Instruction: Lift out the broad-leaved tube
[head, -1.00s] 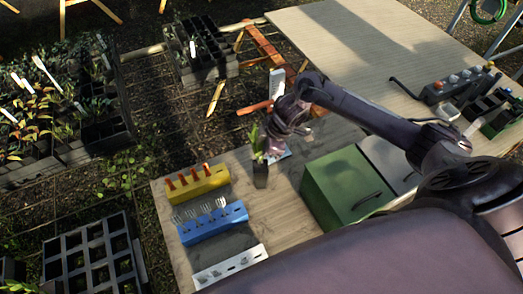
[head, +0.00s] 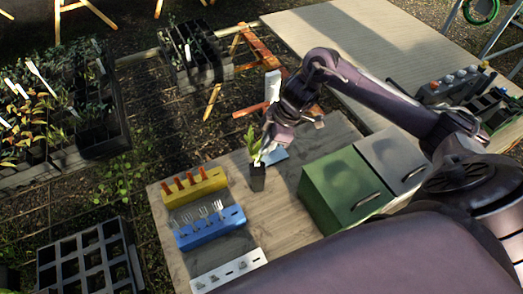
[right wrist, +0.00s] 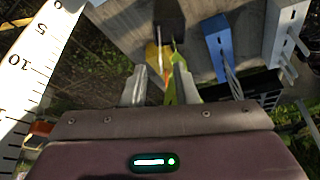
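A dark square tube (head: 257,180) with a green leafy plant (head: 253,147) stands upright on the wooden bench. In the right wrist view the tube (right wrist: 168,20) is at the top, with green and yellowish leaves (right wrist: 176,80) reaching toward me. My right gripper (head: 268,146) is beside the plant, above the tube. In the right wrist view its two fingers (right wrist: 164,88) are apart with leaves between or in front of them; contact is unclear. My left gripper is not in view.
Yellow (head: 195,185), blue (head: 210,227) and white (head: 229,270) racks stand left on the bench. A green box (head: 343,188) and grey box (head: 392,160) stand right. Plant trays (head: 112,90) lie beyond. A white ruled board (right wrist: 40,70) is close beside my right gripper.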

